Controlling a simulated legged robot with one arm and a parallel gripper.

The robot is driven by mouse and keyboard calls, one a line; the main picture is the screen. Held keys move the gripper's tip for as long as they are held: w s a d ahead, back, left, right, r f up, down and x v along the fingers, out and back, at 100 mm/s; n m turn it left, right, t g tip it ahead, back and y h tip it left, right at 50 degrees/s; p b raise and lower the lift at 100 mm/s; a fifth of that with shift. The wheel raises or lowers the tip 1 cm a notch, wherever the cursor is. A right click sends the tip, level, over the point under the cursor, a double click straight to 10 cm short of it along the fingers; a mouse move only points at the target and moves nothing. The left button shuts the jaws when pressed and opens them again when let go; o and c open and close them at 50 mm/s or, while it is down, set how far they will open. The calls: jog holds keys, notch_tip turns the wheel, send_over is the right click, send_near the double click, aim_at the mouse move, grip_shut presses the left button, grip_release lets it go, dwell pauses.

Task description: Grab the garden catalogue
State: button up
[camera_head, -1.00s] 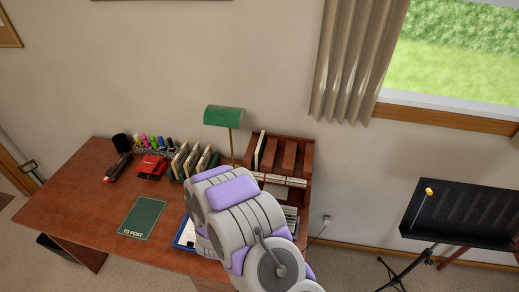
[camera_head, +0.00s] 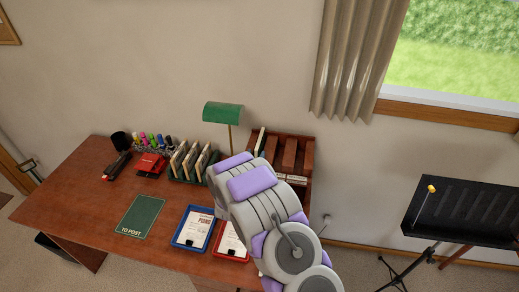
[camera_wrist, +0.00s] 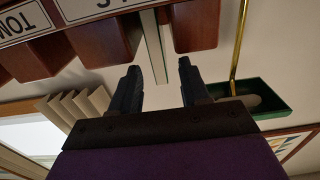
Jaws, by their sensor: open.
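A thin, upright pale item with a green edge (camera_wrist: 153,45), which may be the garden catalogue, stands in a slot of the wooden sorter. Its cover is not readable. In the head view it shows as a slim pale edge (camera_head: 259,141) at the sorter's left end. My gripper (camera_wrist: 160,78) is open in the wrist view, which looks upside down. The item's end lies between the two dark fingers in the picture; I cannot tell whether they touch it. In the head view my arm hides the gripper.
The wooden sorter (camera_head: 307,158) has labelled dividers. A green lamp (camera_head: 223,113) stands close to its left. A file rack (camera_head: 190,163), a blue tray (camera_head: 178,243) and a red tray (camera_head: 240,257) are on the desk (camera_head: 85,195). A music stand (camera_head: 465,212) is at right.

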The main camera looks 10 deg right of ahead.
aim_at(257, 148)
jog(key=shift+b+x, duration=0.5)
jog(key=shift+x, duration=1.85)
jog(key=shift+a+r, duration=0.1)
jog(key=shift+c, duration=0.4)
grip_shut()
